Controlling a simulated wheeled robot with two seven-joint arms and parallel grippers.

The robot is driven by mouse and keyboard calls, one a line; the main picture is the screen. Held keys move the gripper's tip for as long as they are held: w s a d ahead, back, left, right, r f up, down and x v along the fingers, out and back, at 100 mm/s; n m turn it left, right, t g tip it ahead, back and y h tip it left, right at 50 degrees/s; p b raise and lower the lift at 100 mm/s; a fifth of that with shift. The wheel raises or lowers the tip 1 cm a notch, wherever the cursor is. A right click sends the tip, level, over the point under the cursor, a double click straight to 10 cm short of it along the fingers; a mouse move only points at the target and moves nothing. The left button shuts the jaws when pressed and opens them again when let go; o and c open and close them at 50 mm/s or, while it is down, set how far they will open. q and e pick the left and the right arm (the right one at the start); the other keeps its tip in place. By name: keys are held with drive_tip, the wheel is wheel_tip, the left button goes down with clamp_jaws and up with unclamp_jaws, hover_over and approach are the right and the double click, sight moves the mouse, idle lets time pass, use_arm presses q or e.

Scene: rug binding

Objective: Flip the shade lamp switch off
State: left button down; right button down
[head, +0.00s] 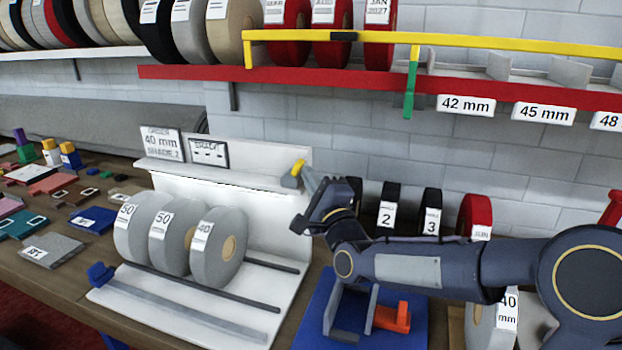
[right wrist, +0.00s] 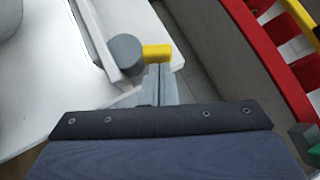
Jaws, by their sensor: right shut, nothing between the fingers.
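The shade lamp switch shows as a yellow lever on a grey round body (head: 292,178) at the right end of the white stand's ledge. In the right wrist view the yellow lever (right wrist: 157,52) sticks out to the right from the grey round body (right wrist: 126,54). My right gripper (head: 309,178) is shut and empty, its fingertips close beside the lever. In the right wrist view the fingertips (right wrist: 160,70) are just below the lever; I cannot tell if they touch it. The white stand (head: 230,152) carries the order card (head: 162,143) and shade card (head: 209,151). My left gripper is not in view.
Grey tape rolls (head: 219,245) stand on the stand's base. A red shelf (head: 400,86) with a yellow rail (head: 480,44) runs above. Numbered rolls (head: 389,209) stand behind my right arm. A blue mat (head: 405,335) with an orange-handled tool (head: 392,317) lies below it.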

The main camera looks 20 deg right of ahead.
sight(302, 165)
drive_tip(key=shift+r+n+g, duration=0.35)
drive_tip(key=shift+n+g, duration=0.05)
drive_tip(key=shift+n, duration=0.1)
drive_tip(key=shift+a+r+n+g+y+p, duration=0.1)
drive_tip(key=shift+r+n+g+y+p, duration=0.2)
drive_tip(key=shift+p, duration=0.2)
drive_tip(key=shift+w+a+r+n+g+p, duration=0.15)
drive_tip(key=shift+r+n+g+p, duration=0.2)
drive_tip(key=shift+n+g+p, duration=0.25)
drive_tip(key=n+g+p, duration=0.1)
drive_tip(key=p, duration=0.1)
drive_tip(key=a+r+n+g+p, duration=0.1)
drive_tip(key=p, duration=0.2)
drive_tip(key=shift+w+a+r, duration=0.1)
drive_tip(key=shift+w+r, duration=0.1)
drive_tip(key=shift+w, duration=0.15)
drive_tip(key=shift+f+n, duration=0.3)
drive_tip(key=shift+f, duration=0.2)
drive_tip(key=shift+d+r, duration=0.1)
drive_tip(key=shift+d, duration=0.1)
